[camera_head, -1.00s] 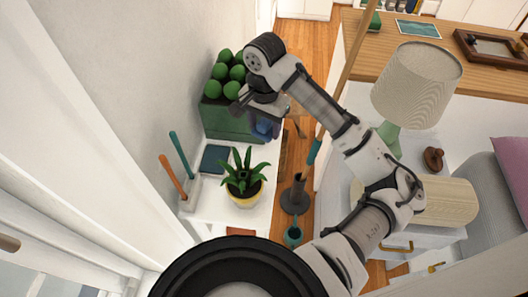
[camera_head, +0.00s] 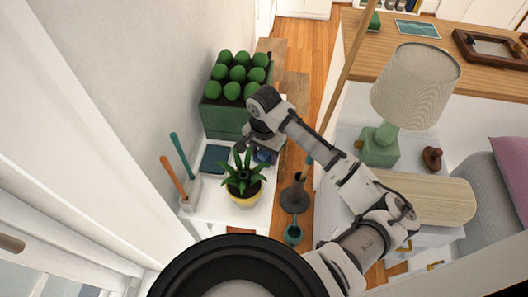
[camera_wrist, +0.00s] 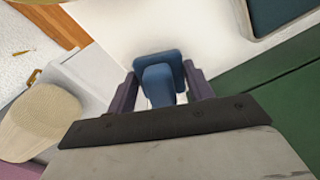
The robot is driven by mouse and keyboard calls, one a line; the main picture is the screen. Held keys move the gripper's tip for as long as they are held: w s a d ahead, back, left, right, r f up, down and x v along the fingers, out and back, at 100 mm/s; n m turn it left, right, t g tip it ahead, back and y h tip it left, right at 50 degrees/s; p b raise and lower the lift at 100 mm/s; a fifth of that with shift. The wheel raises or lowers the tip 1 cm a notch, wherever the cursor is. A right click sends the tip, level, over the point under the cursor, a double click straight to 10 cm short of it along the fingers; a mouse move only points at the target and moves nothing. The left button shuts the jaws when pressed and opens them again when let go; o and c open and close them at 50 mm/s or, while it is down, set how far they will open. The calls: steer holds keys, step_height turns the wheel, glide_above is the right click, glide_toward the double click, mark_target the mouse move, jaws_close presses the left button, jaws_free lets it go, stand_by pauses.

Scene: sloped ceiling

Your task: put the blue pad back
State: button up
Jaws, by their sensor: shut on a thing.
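The blue pad (camera_wrist: 158,62) is between the two dark fingers of my gripper (camera_wrist: 161,92) in the wrist view. It has a wide flat part and a narrower block, and the fingers are shut on the block. White surface shows around it; I cannot tell whether it touches that surface. In the head view, a bit of the blue pad (camera_head: 264,156) shows beneath my gripper (camera_head: 260,148), behind the potted plant. A dark blue square tray (camera_head: 214,159) with a pale rim lies on the white shelf (camera_head: 212,207), left of my gripper; its corner shows in the wrist view (camera_wrist: 283,15).
A spiky plant in a yellow pot (camera_head: 245,191) stands close in front of my gripper. A green planter (camera_head: 224,119) with round green balls stands behind. An orange-handled and a teal-handled tool (camera_head: 181,155) stand at the left. A lamp (camera_head: 415,85) is at the right.

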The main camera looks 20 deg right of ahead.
steer(key=shift+f, duration=0.15)
steer(key=o, duration=0.9)
steer(key=shift+o, duration=0.2)
step_height(320, 180, up, 12)
steer(key=shift+r+b, duration=0.2)
steer(key=shift+b, duration=0.15)
